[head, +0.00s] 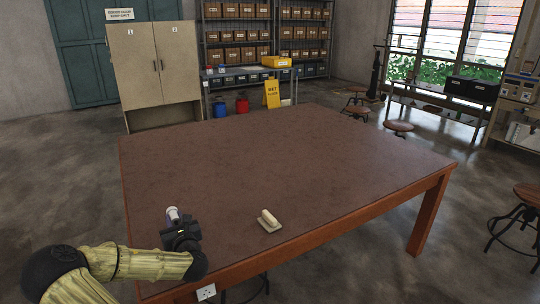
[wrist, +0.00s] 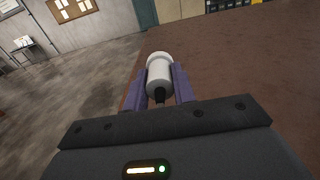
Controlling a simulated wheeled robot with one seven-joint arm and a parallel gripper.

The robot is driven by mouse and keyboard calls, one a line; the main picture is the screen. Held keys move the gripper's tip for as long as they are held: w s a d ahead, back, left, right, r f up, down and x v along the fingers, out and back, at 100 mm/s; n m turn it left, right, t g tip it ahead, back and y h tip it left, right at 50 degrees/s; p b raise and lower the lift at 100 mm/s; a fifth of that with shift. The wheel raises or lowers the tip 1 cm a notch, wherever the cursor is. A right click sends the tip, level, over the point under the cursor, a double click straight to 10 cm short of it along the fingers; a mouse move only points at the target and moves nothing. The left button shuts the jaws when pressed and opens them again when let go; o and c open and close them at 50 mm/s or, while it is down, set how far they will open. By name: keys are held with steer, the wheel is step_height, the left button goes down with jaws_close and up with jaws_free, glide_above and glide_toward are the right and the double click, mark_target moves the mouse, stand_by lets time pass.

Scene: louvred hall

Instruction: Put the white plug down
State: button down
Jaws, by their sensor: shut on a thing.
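My gripper (head: 177,224) is over the near left part of the brown table (head: 290,160). It is shut on the white plug (head: 172,213). In the wrist view the plug (wrist: 158,77) sits between the two purple fingers of my gripper (wrist: 160,82), with a dark part at its near end. The plug appears to be held above the tabletop near the table's left edge; the exact gap cannot be told.
A cream block with a raised handle (head: 269,221) lies on the table to the right of my gripper. A white socket plate (head: 206,292) is on the table's front edge. The rest of the tabletop is clear. Stools (head: 398,128) stand beyond the right side.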

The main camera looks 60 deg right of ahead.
steer(key=shift+s+r, duration=0.1)
steer(key=shift+r, duration=0.05)
steer(key=shift+s+d, duration=0.1)
steer(key=shift+d, duration=0.1)
steer(key=shift+s+r+p, duration=0.1)
steer(key=shift+p, duration=0.4)
steer(key=p, duration=0.3)
steer(key=shift+s+r+p, duration=0.15)
steer(key=shift+p, duration=0.15)
steer(key=shift+a+p, duration=0.2)
steer(key=shift+p, duration=0.6)
steer(key=shift+f, duration=0.4)
step_height(320, 180, down, 6)
steer(key=shift+f, duration=0.1)
